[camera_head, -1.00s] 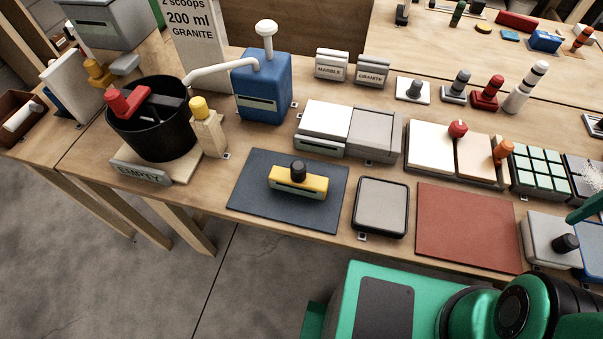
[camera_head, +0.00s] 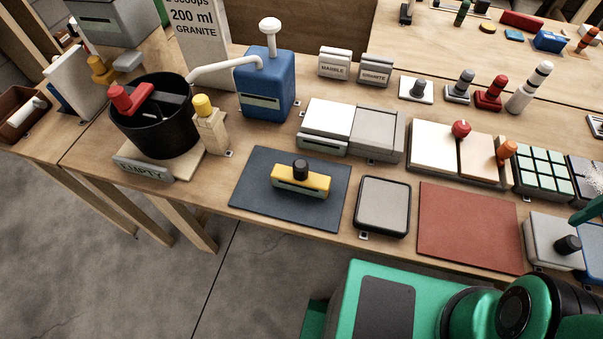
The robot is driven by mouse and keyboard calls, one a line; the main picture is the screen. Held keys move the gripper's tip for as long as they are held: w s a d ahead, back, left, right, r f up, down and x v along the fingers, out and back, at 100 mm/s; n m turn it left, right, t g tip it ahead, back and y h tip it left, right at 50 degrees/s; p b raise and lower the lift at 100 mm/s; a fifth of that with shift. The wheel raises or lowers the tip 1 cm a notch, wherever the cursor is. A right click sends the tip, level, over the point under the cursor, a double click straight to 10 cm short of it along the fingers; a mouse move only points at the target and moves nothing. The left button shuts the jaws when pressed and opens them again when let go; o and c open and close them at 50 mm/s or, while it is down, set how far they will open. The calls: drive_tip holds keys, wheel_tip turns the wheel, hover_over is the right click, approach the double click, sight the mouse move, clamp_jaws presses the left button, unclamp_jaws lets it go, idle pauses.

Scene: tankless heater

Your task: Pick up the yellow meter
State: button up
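The yellow meter (camera_head: 301,183) is a low yellow block with a black knob on top and a pale display strip on its front. It sits on a dark blue-grey mat (camera_head: 254,205) near the front edge of the wooden table. Nothing touches or covers it. My gripper is not in view; only green and black parts of my own body show at the lower right, apart from the meter.
Left of the mat stand a black bucket (camera_head: 154,130) and a wooden block with a yellow knob (camera_head: 211,125). A blue dispenser (camera_head: 266,87) is behind. A grey tray (camera_head: 382,205) and red mat (camera_head: 468,228) lie to the right. The table's front edge is close.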

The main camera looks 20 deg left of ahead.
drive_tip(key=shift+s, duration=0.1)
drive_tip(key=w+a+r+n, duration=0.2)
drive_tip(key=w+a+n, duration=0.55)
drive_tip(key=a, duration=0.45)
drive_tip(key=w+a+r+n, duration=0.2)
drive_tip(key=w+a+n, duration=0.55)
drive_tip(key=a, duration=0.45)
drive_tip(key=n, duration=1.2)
approach(301, 163)
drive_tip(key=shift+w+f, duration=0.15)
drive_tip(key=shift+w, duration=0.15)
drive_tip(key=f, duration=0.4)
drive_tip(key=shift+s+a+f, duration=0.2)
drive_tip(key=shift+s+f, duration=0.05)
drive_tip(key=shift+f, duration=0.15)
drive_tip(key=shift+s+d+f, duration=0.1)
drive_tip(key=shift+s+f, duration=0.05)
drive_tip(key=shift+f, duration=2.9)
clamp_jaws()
